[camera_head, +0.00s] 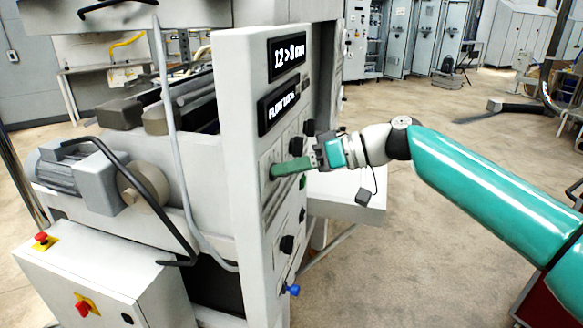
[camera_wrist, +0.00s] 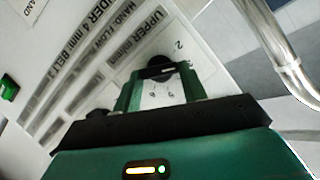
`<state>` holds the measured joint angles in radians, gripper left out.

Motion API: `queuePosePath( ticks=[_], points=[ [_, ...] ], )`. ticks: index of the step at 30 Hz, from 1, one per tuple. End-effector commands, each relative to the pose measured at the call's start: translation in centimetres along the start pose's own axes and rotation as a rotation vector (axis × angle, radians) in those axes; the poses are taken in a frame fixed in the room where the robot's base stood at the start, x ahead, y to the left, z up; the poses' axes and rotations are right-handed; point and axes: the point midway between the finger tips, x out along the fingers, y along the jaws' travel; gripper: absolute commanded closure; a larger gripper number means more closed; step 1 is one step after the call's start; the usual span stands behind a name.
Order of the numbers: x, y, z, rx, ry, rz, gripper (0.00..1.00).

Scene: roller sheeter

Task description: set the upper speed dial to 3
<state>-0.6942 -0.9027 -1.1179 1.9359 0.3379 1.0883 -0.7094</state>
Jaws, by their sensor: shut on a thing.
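The upper speed dial (camera_wrist: 157,66) is a round black knob on the pale panel in the wrist view, beside the printed label "UPPER m/min". A few scale digits show around it, one looking like a 2; its exact setting is too blurred to tell. My gripper (camera_wrist: 160,78) has its two green fingers on either side of the knob, shut on it. In the head view my gripper (camera_head: 276,171) reaches from the right to the side control panel (camera_head: 253,207), and its fingers hide the dial there.
Two black displays (camera_head: 286,57) sit above my gripper, the top one reading about "12>8 mm". Other black knobs (camera_head: 287,245) and a blue one (camera_head: 292,290) are lower on the panel. A pale tray (camera_head: 345,208) juts out behind the panel. Floor to the right is mostly clear.

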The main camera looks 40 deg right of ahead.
Motion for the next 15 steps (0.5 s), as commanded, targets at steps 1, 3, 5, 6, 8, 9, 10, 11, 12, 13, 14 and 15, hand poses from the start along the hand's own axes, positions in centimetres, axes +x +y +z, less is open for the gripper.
queuePosePath(
  ticks=[1,3,5,6,8,9,10,11,12,13,14,15],
  points=[
    [-0.01,0.02,-0.02,0.004,0.001,-0.001,0.81],
    [-0.01,0.02,-0.02,0.006,0.001,-0.002,0.81],
    [-0.02,0.02,-0.02,0.007,0.001,-0.003,0.81],
    [-0.02,0.02,-0.02,0.007,0.001,-0.003,0.81],
    [-0.02,0.02,-0.02,0.006,0.001,-0.003,0.81],
    [-0.02,0.02,-0.02,0.006,0.001,-0.002,0.81],
    [-0.02,0.02,-0.02,0.006,0.001,-0.002,0.81],
    [-0.02,0.02,-0.02,0.006,0.001,-0.002,0.81],
    [-0.02,0.01,-0.02,0.006,0.001,-0.002,0.56],
    [-0.02,0.02,-0.02,0.006,0.001,-0.002,0.50],
    [-0.02,0.02,-0.02,0.006,0.001,-0.002,0.44],
    [-0.02,0.01,-0.02,0.006,0.001,-0.002,0.37]
  ],
)
